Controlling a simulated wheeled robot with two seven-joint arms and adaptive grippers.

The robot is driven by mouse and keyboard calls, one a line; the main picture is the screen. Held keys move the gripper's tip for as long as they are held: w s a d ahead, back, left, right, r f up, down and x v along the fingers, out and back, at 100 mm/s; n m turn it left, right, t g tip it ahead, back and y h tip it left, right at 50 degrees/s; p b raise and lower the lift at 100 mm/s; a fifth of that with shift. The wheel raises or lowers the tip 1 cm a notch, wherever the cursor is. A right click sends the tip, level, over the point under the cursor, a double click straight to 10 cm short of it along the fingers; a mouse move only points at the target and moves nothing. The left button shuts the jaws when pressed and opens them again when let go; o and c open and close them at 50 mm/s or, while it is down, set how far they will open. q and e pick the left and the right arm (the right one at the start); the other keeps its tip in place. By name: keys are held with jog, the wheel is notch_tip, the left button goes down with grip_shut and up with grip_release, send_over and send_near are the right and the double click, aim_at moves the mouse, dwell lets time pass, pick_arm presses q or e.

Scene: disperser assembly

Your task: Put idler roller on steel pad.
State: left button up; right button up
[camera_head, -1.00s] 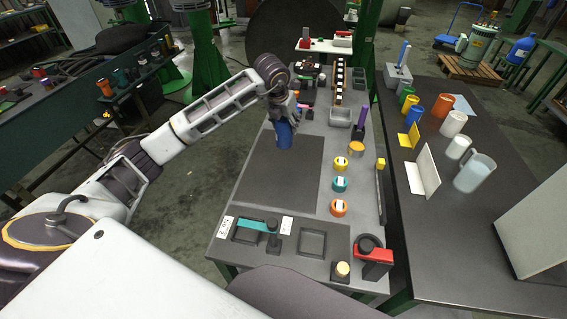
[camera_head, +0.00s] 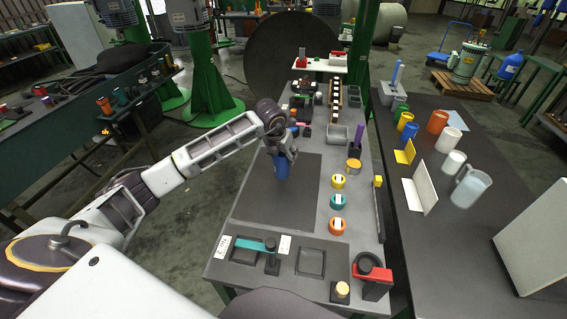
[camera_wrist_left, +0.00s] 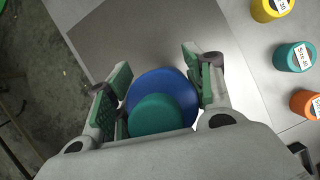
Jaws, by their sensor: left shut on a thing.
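A blue cylinder (camera_head: 282,168), which I take for the idler roller, hangs upright from my left gripper (camera_head: 284,150) in the head view. The left gripper is shut on it. In the left wrist view the roller (camera_wrist_left: 180,88) shows as a blue round body with a teal round end, between the two green-padded fingers of the left gripper (camera_wrist_left: 158,88). The dark flat rectangle of the steel pad (camera_head: 275,207) lies on the table under and in front of the roller. I cannot tell whether the roller's lower end touches the pad. My right gripper is not in view.
A square tray (camera_head: 311,262) and a red-and-black part (camera_head: 372,272) are at the near edge. Grey bins (camera_head: 337,135) stand farther back. The pad's near part is bare.

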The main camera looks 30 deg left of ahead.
pick_arm(q)
jog(key=shift+f, duration=1.8)
jog(key=shift+f, duration=0.1)
jog(key=o, duration=1.4)
jog(key=v, duration=1.2)
jog(key=shift+b, duration=0.3)
